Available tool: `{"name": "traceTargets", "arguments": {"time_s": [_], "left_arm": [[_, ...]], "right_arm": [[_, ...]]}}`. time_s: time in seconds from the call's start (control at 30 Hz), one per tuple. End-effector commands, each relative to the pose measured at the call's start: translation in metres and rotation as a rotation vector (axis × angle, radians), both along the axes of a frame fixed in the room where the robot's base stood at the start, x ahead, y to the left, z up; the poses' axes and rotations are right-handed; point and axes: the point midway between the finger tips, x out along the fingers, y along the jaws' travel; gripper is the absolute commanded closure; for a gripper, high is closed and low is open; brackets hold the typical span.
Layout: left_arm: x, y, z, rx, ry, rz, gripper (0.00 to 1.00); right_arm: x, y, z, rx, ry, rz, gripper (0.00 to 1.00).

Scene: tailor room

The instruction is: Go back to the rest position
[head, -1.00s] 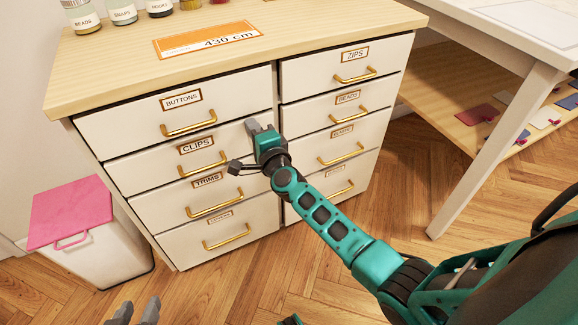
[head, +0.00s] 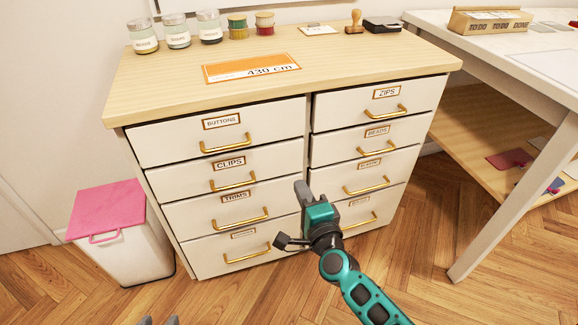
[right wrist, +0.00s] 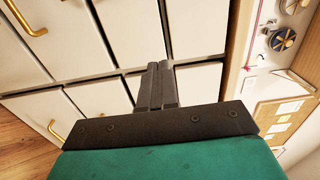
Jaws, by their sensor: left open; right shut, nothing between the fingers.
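My right gripper (head: 302,194) is raised in front of the lower drawers of the cabinet, near its middle divide. Its fingers also show in the right wrist view (right wrist: 157,88), shut together with nothing between them, pointing toward the white drawer fronts. My left gripper (head: 160,321) shows only as grey fingertips at the bottom edge of the head view, apart from each other and low over the floor. The rest of my left arm is out of the picture.
The white drawer cabinet (head: 221,161) stands ahead, its drawers looking closed. A white bin with a pink lid (head: 106,208) stands to its left. A white table (head: 540,80) with a lower shelf stands to its right. Wooden floor (head: 225,300) in front is clear.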

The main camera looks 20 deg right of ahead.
Motion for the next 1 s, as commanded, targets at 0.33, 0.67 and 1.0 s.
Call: {"name": "traceTargets", "arguments": {"time_s": [0.33, 0.67, 1.0], "left_arm": [[0.004, 0.000, 0.003, -0.001, -0.009, 0.001, 0.57], [0.004, -0.003, 0.004, -0.010, -0.009, 0.005, 0.57], [-0.001, 0.004, 0.068, 0.002, -0.014, 0.016, 0.57]], "right_arm": [[-0.034, 0.025, -0.006, -0.283, 0.034, 0.145, 1.00], [-0.144, 0.052, -0.045, -1.245, 0.183, 0.556, 1.00], [-0.182, 0.025, 0.002, -1.576, 0.284, 0.656, 1.00]]}}
